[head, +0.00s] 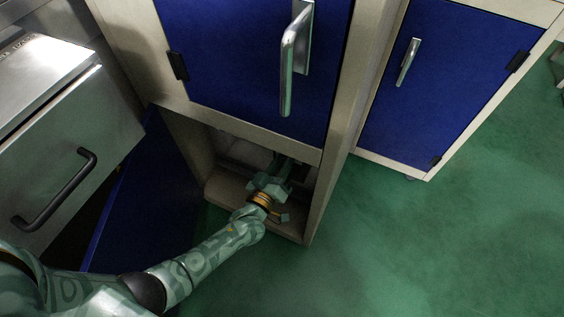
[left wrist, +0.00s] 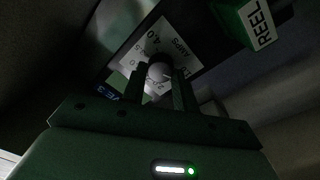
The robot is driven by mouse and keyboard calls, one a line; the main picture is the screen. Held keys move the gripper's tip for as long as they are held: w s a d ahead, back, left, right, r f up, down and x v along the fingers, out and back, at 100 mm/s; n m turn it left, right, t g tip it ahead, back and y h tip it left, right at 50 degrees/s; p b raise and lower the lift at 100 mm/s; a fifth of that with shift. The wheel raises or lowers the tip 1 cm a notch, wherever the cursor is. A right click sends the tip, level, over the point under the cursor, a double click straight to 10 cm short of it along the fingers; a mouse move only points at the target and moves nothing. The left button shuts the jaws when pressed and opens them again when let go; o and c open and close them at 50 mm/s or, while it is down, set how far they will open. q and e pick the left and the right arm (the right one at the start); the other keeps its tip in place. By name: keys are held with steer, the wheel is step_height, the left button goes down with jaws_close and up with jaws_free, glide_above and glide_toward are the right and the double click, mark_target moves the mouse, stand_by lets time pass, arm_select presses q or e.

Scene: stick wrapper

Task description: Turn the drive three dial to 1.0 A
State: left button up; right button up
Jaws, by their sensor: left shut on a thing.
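My left gripper (left wrist: 159,80) is shut on the dial, one finger on each side. Where the dial points cannot be made out. In the head view my left gripper (head: 287,172) reaches into the low cabinet opening, and the dial is hidden there. My right gripper is not in view.
The cabinet opening (head: 221,190) has side walls close around my left arm. An open blue door (head: 150,205) stands to its left, near a metal drawer unit (head: 50,150). A green REEL block (left wrist: 258,27) is near the dial. Green floor is clear at right.

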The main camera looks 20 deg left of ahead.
arm_select(q)
steer(key=shift+s+f+n, duration=0.1)
steer(key=shift+f+n, duration=0.05)
steer(key=shift+n, duration=0.45)
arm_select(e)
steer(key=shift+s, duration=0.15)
arm_select(q)
steer(key=shift+n, duration=0.3)
steer(key=o, duration=0.9)
steer(key=shift+o, duration=0.4)
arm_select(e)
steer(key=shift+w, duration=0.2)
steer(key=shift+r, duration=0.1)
arm_select(q)
steer(key=s+f+p, duration=0.1)
steer(key=s+p, duration=0.3)
steer(key=s, duration=1.2)
steer(key=shift+s+a, duration=0.15)
steer(key=shift+a, duration=0.2)
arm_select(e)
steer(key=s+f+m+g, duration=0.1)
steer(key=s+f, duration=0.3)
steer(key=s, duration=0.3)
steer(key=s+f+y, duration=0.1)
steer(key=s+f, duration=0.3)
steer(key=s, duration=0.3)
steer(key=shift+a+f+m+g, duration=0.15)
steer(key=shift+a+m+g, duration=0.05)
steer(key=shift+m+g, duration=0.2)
